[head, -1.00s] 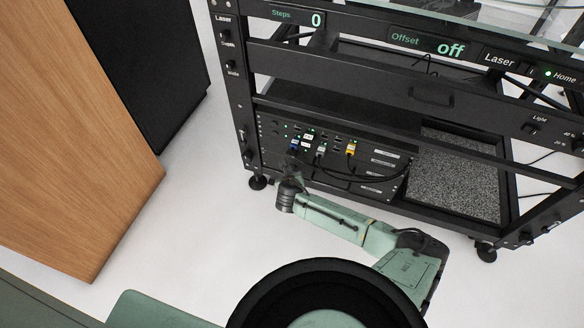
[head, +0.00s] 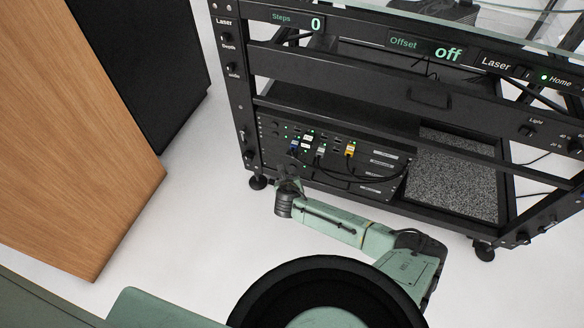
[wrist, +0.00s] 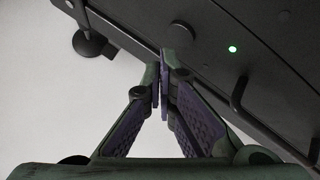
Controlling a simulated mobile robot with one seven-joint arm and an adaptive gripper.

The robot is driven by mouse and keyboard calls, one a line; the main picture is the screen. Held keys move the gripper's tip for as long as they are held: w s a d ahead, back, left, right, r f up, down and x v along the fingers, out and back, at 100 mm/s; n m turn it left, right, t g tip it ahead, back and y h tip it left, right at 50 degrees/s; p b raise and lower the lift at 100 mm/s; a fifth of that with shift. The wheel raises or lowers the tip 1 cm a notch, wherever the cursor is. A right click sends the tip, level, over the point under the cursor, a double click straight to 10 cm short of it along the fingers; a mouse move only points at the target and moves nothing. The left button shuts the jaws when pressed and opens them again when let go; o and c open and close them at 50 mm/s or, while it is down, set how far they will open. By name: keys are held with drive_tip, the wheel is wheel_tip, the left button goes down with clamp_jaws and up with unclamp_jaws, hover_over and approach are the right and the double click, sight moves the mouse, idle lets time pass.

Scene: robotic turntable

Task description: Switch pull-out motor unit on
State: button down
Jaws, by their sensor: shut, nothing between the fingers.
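The black rack panels (head: 375,171) sit low in the left part of the frame, with several small green lights and plugged cables. I cannot tell for sure which panel is the pull-out motor unit. In the wrist view a dark front panel (wrist: 265,75) carries a round dark button (wrist: 180,35), a lit green light (wrist: 232,49) and a bar handle (wrist: 238,93). My gripper (wrist: 163,55) is shut and empty, its tips at the panel's lower edge, just below the button. Contact cannot be told. In the head view my gripper (head: 288,176) is small, in front of the lower left panels.
Blue, white and yellow plugs and looping black cables (head: 375,180) hang in front of the panels. A caster (head: 258,182) stands at the lower left, also in the wrist view (wrist: 90,43). A wooden cabinet (head: 75,120) stands left. The floor between is clear.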

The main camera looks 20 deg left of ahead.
drive_tip(key=s+p, duration=0.3)
drive_tip(key=s, duration=0.3)
idle(0.3)
drive_tip(key=shift+a, duration=0.1)
